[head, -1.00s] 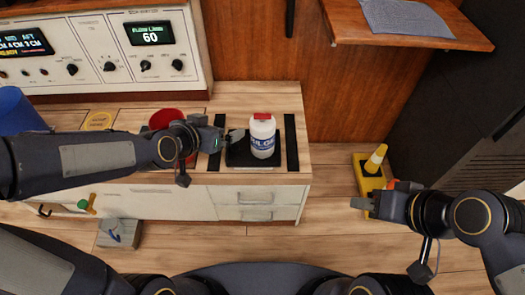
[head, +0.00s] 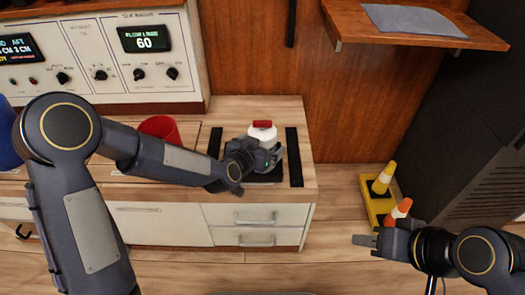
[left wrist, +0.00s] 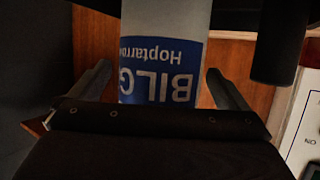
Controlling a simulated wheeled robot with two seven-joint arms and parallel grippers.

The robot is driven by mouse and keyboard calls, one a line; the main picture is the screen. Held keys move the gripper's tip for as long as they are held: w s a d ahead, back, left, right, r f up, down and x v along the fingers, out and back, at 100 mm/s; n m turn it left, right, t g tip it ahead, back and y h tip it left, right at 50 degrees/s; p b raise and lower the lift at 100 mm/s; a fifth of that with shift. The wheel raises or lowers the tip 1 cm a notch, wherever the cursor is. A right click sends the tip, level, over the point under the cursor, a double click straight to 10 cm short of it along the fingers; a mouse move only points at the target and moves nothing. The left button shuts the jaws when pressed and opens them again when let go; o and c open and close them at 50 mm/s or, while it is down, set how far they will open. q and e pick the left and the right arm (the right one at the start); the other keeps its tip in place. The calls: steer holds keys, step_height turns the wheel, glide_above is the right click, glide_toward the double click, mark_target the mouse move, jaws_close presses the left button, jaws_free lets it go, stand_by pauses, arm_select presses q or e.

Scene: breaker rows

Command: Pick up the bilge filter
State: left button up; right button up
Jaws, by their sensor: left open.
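The bilge filter (head: 262,133) is a white canister with a red cap. It stands upright on a black pad (head: 268,176) on the wooden counter, its lower part hidden in the head view by my left gripper (head: 262,152). In the left wrist view the filter (left wrist: 160,75) shows a blue label reading "BILG", upside down. It lies between the two fingers of my left gripper (left wrist: 160,90), which is open with a gap on each side. My right gripper (head: 365,241) is out over the floor at the right, away from the filter; its jaw opening is unclear.
A red cup (head: 159,129) stands left of the pad. A control panel (head: 100,62) is behind it. A wooden shelf (head: 475,32) with a grey mat juts out at upper right. Orange and yellow cones (head: 397,211) stand on a yellow base on the floor.

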arm_select(q)
steer(key=shift+w+d+f, duration=0.1)
steer(key=shift+w+d, duration=0.1)
steer(key=shift+w, duration=0.15)
steer(key=shift+c, duration=0.5)
steer(key=c, duration=1.4)
